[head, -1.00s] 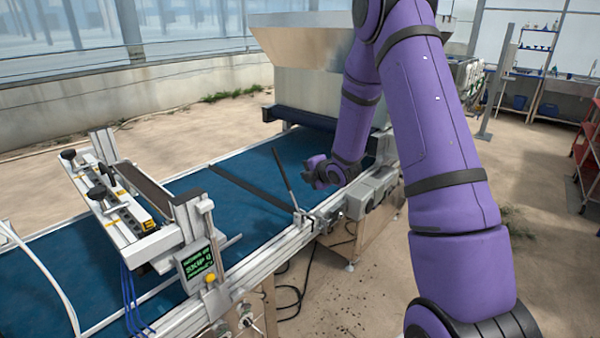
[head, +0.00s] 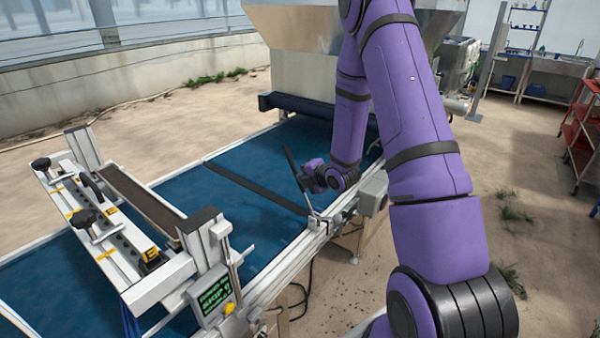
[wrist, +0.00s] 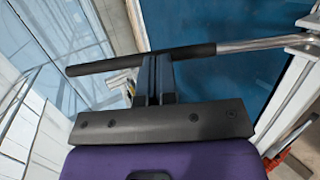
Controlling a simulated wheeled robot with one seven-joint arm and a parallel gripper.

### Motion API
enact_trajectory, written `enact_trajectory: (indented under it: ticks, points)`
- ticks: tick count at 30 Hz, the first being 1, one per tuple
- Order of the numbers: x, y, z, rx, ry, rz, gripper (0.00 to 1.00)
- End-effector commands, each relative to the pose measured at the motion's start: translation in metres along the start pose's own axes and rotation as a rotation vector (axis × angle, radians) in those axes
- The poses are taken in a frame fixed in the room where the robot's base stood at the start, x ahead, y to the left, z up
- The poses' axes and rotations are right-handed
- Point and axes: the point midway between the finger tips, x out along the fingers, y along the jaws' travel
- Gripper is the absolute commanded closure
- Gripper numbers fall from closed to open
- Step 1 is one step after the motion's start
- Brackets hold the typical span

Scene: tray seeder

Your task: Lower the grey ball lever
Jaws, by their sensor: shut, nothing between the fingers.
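A slim lever (head: 297,177) stands steeply up from a bracket (head: 317,219) on the conveyor's near rail, leaning left. In the wrist view the lever (wrist: 110,63) shows a dark grip and a bare metal shaft running to the rail. I see no ball on it and cannot tell that it is the grey ball lever. My gripper (head: 304,178) is just right of the lever's middle. In the wrist view my gripper (wrist: 155,62) is shut and empty, its fingertips at the dark grip; I cannot tell whether they touch it.
The blue conveyor belt (head: 180,186) runs beneath, with a dark diagonal bar (head: 255,185) across it. A seeding head with black knobs (head: 84,217) stands left, beside a green-lettered display (head: 213,299). A large metal hopper (head: 300,40) stands behind. Grey boxes (head: 372,192) sit right on the rail.

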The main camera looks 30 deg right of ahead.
Motion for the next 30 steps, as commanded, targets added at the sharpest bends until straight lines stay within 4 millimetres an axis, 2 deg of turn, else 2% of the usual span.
enact_trajectory:
  ticks: [19,26,30]
  points:
    - [0.002,-0.001,-0.002,-0.005,0.002,-0.018,1.00]
    - [0.018,0.002,-0.005,-0.027,0.003,-0.115,1.00]
    - [0.036,0.003,-0.009,-0.049,0.003,-0.219,1.00]
